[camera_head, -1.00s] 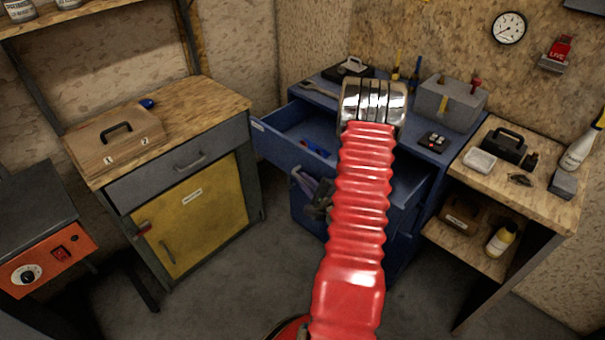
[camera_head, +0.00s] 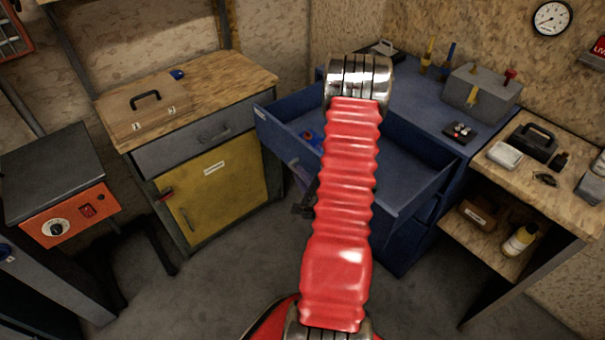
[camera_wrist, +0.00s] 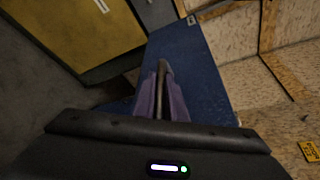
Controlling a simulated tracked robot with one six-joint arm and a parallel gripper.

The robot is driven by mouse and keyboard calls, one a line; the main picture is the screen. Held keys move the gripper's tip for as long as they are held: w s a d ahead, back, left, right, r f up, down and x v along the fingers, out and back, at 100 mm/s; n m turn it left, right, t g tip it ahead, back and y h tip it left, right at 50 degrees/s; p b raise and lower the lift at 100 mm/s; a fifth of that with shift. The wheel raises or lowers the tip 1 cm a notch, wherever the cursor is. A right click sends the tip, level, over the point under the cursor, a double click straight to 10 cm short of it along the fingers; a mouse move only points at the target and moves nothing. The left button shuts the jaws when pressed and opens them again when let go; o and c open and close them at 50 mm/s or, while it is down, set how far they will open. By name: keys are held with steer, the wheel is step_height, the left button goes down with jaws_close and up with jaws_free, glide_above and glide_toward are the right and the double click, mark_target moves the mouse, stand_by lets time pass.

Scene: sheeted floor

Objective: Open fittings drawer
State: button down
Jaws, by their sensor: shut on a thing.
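The fittings drawer (camera_head: 400,190), blue, stands well out of the blue cabinet (camera_head: 405,245). Its inside shows on both sides of my red arm. In the wrist view the blue drawer front (camera_wrist: 192,75) runs down the middle. My gripper (camera_wrist: 163,72) has purplish fingers closed around a thin bar, the drawer handle, at that front. In the head view my arm hides most of the gripper, the handle and the middle of the drawer front. A small blue and red item (camera_head: 312,138) lies inside the drawer.
A wooden-topped cabinet with a yellow door (camera_head: 215,190) stands left of the drawer, close to its left corner. A workbench (camera_head: 560,165) with a lower shelf stands at right. A grey box (camera_head: 480,93) sits on the blue cabinet. The floor (camera_head: 235,285) in front is clear.

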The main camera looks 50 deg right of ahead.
steer(key=shift+a+f, duration=0.1)
steer(key=shift+f, duration=0.1)
steer(key=c, duration=1.8)
jaws_free()
steer(key=shift+r, duration=0.1)
steer(key=v, duration=0.7)
steer(key=shift+s, duration=0.2)
